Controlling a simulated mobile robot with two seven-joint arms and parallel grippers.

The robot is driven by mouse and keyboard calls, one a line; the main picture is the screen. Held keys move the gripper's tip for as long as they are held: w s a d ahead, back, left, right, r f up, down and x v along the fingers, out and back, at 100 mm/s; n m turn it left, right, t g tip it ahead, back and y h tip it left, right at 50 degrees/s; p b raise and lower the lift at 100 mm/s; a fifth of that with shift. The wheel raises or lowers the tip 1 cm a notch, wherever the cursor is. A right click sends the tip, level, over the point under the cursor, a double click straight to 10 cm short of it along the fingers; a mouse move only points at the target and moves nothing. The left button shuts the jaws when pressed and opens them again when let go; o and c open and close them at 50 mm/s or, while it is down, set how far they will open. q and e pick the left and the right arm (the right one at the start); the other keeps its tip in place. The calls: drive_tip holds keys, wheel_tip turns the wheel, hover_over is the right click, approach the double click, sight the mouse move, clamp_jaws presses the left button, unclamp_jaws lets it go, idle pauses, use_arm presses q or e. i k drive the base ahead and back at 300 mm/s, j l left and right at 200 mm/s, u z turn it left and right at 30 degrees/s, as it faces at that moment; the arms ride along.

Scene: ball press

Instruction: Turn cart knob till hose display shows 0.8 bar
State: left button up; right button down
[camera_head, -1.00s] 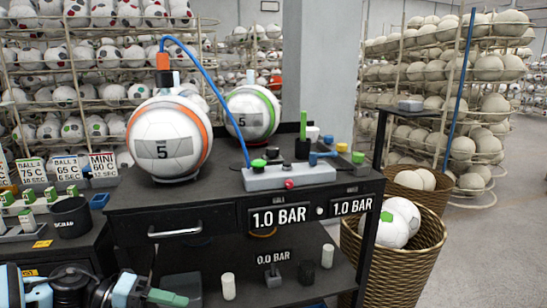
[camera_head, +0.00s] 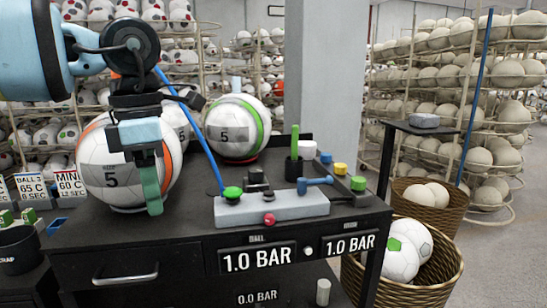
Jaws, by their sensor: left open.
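The dark cart (camera_head: 180,240) carries two front displays. The left one, labelled BALL (camera_head: 256,259), reads 1.0 BAR, and the right one (camera_head: 349,244) also reads 1.0 BAR; its small label is too small to read. A small white round knob (camera_head: 308,250) sits between them. A red knob (camera_head: 269,219) is on the front of the grey block (camera_head: 285,206) on the cart top. A blue hose (camera_head: 203,140) rises from the block's green cap. My left gripper (camera_head: 152,195) is open, pointing down in front of the orange-striped ball, left of the knobs. My right gripper is out of view.
An orange-striped ball (camera_head: 103,172) and a green-striped ball (camera_head: 235,128) stand on the cart. A blue-handled valve (camera_head: 314,182) and several coloured caps are at the right. A basket (camera_head: 440,275) with balls stands right of the cart. A lower display (camera_head: 258,298) reads 0.0 BAR.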

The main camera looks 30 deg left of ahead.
sight(255, 174)
drive_tip(key=i, duration=1)
